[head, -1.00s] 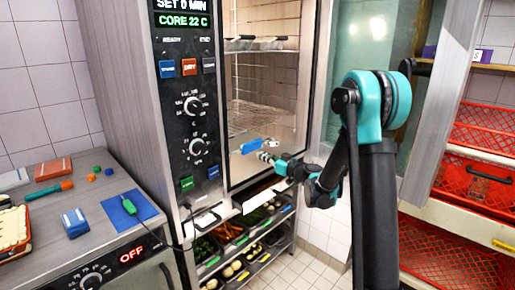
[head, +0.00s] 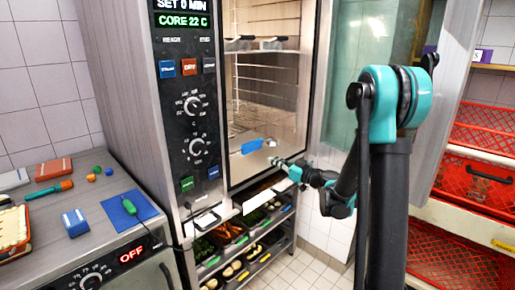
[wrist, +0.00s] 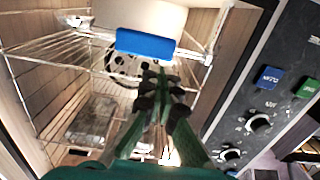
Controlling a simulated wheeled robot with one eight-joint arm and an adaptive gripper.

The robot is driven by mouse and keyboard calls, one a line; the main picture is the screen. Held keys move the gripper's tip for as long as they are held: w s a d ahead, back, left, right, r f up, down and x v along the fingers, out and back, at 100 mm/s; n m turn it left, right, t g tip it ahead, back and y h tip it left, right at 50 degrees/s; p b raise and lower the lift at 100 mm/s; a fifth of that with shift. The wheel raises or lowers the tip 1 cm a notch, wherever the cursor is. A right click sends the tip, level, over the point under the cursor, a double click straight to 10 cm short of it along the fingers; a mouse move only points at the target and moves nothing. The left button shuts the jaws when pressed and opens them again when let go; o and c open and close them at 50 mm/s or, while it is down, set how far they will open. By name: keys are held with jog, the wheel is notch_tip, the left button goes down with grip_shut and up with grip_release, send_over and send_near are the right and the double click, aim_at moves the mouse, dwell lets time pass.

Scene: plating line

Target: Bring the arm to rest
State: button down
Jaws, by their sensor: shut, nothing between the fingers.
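My gripper (head: 279,161) is at the lower part of the open oven (head: 268,85), by its front opening, with the arm reaching in from the right. In the wrist view my gripper (wrist: 158,72) shows its dark fingers together, with nothing between them. A blue piece (head: 252,146) lies beyond the fingertips at the oven's lower front; it also shows in the wrist view (wrist: 146,43) just past the fingers. The fingers look apart from it, though the exact gap is hard to tell.
The oven's control panel (head: 190,110) stands left of the opening. The glass door (head: 350,60) is open at right, close to my arm. Food trays (head: 235,235) sit below. A counter (head: 105,222) with small items is at left, red crates (head: 480,190) at right.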

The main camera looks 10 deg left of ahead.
dwell(0.3)
jog(key=s+d+f+m+g+h, duration=0.2)
jog(key=s+d, duration=0.5)
jog(key=s, duration=0.4)
jog(key=s+d+f+m+g+h, duration=0.2)
jog(key=s+d+f+m+h, duration=0.3)
jog(key=s, duration=0.6)
jog(key=s+d+f+m+g+h, duration=0.2)
jog(key=s+d+f+m+h, duration=0.1)
jog(key=s+d+f+h, duration=0.4)
jog(key=s+d+f, duration=0.2)
jog(key=s+d, duration=0.1)
jog(key=s, duration=0.1)
jog(key=shift+d+g, duration=0.4)
jog(key=c, duration=2.2)
grip_release()
